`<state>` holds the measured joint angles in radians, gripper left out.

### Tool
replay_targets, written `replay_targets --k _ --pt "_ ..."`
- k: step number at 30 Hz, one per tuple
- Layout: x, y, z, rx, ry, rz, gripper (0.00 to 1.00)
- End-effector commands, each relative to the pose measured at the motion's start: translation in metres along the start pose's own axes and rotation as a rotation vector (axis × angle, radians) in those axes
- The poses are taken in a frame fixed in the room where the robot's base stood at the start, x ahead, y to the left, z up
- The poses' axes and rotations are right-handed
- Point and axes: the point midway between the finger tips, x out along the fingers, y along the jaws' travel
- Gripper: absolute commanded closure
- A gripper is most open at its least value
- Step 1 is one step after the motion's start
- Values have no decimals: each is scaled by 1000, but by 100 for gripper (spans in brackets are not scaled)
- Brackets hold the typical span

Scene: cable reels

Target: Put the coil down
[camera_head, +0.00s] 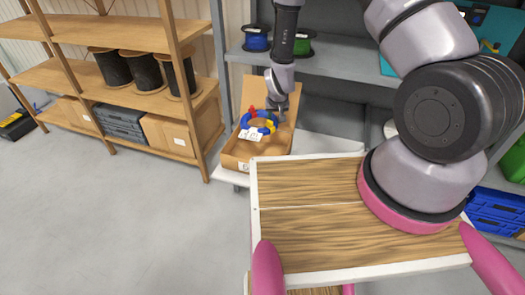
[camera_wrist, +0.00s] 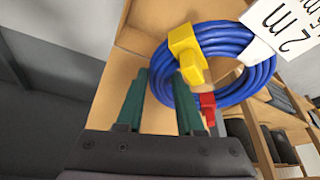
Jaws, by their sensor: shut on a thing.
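The coil (camera_head: 247,120) is a ring of blue cable with a yellow plug (camera_wrist: 190,55), a red plug (camera_wrist: 207,101) and a white tag (camera_wrist: 284,25) marked "2 m". In the head view it is at the open cardboard box (camera_head: 232,160), over its inside. I cannot tell whether it touches the bottom. My gripper (camera_head: 281,108) is at the coil's right side. In the wrist view the green fingers of my gripper (camera_wrist: 163,98) are shut on the left side of the coil (camera_wrist: 220,33).
The box stands on a light surface before a grey metal shelf (camera_head: 335,65) with blue (camera_head: 256,40) and green reels (camera_head: 303,43). A wooden shelf (camera_head: 80,30) with black reels (camera_head: 147,72) stands left. Blue crates (camera_head: 495,208) are at the right.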

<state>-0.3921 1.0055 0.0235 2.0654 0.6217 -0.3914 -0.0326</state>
Motion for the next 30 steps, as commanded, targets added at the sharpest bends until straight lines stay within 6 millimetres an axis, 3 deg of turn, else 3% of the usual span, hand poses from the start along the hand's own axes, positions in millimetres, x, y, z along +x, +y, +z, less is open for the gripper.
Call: replay_targets --k 6,12,20,27,30 --pt "58 1 26 1 -5 1 100" --pt "95 0 40 2 -2 0 100" --pt "114 1 47 0 -1 0 100" --pt "143 1 59 1 -1 0 100" --pt "144 0 59 0 0 0 100"
